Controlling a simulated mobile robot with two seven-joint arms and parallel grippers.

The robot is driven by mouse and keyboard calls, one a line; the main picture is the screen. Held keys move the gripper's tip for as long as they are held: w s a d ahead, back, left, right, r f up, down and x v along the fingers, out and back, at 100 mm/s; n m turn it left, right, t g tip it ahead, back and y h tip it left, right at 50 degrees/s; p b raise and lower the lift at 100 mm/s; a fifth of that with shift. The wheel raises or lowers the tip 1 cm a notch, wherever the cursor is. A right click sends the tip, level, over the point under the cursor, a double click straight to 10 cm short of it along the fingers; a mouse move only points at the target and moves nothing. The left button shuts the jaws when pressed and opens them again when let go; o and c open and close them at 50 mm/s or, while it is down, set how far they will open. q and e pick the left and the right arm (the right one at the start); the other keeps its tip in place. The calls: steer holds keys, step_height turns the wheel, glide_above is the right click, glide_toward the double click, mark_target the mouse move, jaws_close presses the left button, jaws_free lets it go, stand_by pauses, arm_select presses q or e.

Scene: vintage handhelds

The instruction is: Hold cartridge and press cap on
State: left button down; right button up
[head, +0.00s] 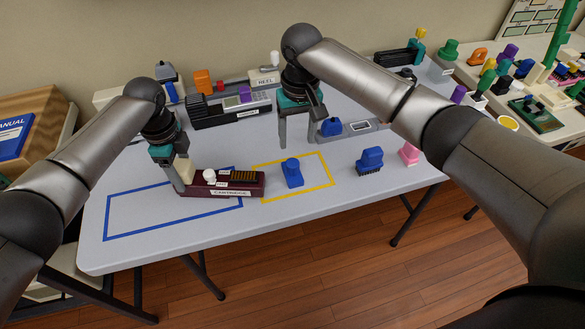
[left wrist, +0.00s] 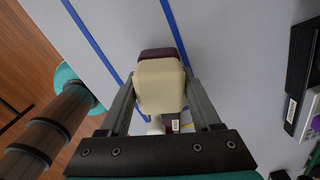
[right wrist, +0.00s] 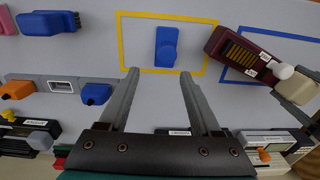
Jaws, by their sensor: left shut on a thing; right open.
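The cartridge (head: 222,190) is a long maroon block with gold contacts and a white knob on top, lying on the table across the right edge of the blue outline. It also shows in the right wrist view (right wrist: 228,45). My left gripper (head: 182,172) is shut on the cream block (left wrist: 160,85) at the cartridge's left end. A blue piece with a raised grip, apparently the cap (head: 292,172), stands inside the yellow outline, right of the cartridge and apart from it. It also shows in the right wrist view (right wrist: 166,46). My right gripper (head: 300,132) is open and empty, above and behind the cap.
A blue brush-like piece (head: 370,161) and a pink piece (head: 409,154) stand to the right. A grey device with a blue knob (head: 345,132) lies behind the cap. Handhelds (head: 230,107) line the back. The table's front left is clear within the blue outline (head: 140,230).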

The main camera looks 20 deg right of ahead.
mark_target(292, 163)
steer(key=shift+s+a+r, duration=0.25)
steer(key=shift+s+a, duration=0.05)
steer(key=shift+a, duration=0.35)
steer(key=shift+f, duration=4.4)
steer(key=shift+c, duration=0.3)
jaws_close()
steer(key=shift+r, duration=0.1)
steer(key=shift+r, duration=2.45)
